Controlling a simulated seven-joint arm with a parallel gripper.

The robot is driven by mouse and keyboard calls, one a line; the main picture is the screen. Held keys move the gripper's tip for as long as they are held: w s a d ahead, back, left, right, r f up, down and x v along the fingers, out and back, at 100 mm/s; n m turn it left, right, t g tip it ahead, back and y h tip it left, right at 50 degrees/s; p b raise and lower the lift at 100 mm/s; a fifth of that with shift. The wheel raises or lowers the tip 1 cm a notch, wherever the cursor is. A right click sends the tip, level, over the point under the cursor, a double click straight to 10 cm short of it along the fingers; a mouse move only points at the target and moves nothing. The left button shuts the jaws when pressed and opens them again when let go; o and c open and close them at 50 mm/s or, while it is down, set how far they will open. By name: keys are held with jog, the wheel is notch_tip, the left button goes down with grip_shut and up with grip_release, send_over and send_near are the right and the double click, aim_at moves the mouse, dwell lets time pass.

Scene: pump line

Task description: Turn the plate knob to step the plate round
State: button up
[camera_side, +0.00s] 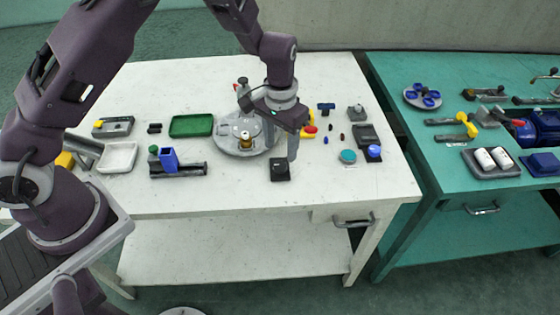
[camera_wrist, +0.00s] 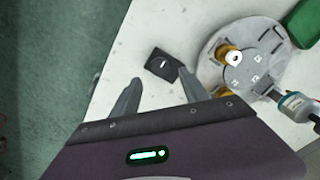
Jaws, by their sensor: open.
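A black square block with a white mark on top, which looks like the plate knob (camera_side: 280,171), sits near the front edge of the white table. In the wrist view the knob (camera_wrist: 161,65) lies just beyond the fingertips, roughly between them in line. My gripper (camera_side: 288,150) points down above and slightly behind it; the gap in height is hard to judge. My gripper (camera_wrist: 160,88) is open, with nothing between its fingers. The round grey plate (camera_side: 224,145) lies behind and left of the knob. In the wrist view the plate (camera_wrist: 208,72) carries brass-coloured parts, one with a white ring top.
Small coloured parts and a teal disc (camera_side: 348,156) lie to the right. The tabletop around the knob is clear.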

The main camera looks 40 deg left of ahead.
aim_at(280, 165)
notch_tip(280, 165, down, 6)
jog(key=shift+f, duration=0.1)
grip_shut()
